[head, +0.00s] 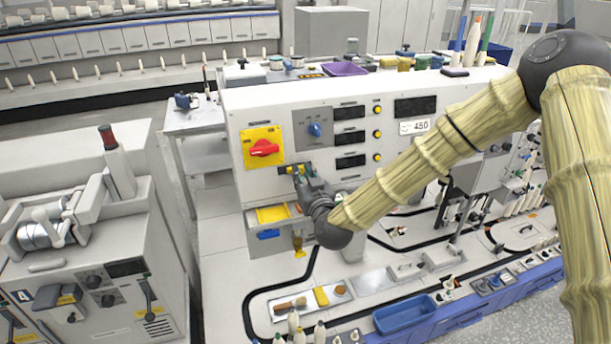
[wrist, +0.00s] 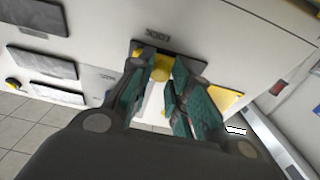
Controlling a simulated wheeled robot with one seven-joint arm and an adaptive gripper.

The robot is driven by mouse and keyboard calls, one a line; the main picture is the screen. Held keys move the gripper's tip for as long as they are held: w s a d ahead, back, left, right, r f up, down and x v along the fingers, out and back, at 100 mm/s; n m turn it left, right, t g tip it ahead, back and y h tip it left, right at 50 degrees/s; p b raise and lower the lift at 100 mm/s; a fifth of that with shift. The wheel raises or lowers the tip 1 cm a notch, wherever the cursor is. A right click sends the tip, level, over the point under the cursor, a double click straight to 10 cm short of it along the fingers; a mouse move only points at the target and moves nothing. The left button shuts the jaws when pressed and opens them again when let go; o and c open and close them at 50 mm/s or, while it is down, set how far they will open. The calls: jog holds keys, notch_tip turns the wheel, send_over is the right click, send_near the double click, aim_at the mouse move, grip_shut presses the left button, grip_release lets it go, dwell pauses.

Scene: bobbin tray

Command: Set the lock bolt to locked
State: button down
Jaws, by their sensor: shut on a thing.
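The lock bolt is a small yellow piece on a dark plate on the white front panel. It shows in the head view (head: 291,169) just below and right of the red rotary switch (head: 264,148). In the wrist view the yellow bolt (wrist: 161,66) sits between my fingertips, under a small dark label. My gripper (head: 299,174) reaches the panel from the front right and is shut on the bolt; its teal-padded fingers (wrist: 163,75) flank it in the wrist view. My fingers partly hide the bolt and its plate, so I cannot tell its exact position.
A blue selector knob (head: 315,129) and several dark displays lie right of the red switch. A blue tray (head: 405,314) and wooden-handled tool (head: 290,304) lie on the lower deck. A grey machine stands at left.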

jog(key=a, duration=0.2)
jog(key=s+a+b, duration=0.1)
jog(key=a, duration=0.1)
jog(key=shift+s, duration=0.2)
jog(key=c, duration=1.3)
grip_release()
jog(key=shift+a, duration=0.2)
jog(key=shift+d, duration=0.15)
jog(key=shift+s+d, duration=0.1)
jog(key=shift+s, duration=0.05)
jog(key=v, duration=1.1)
jog(key=shift+s, duration=0.35)
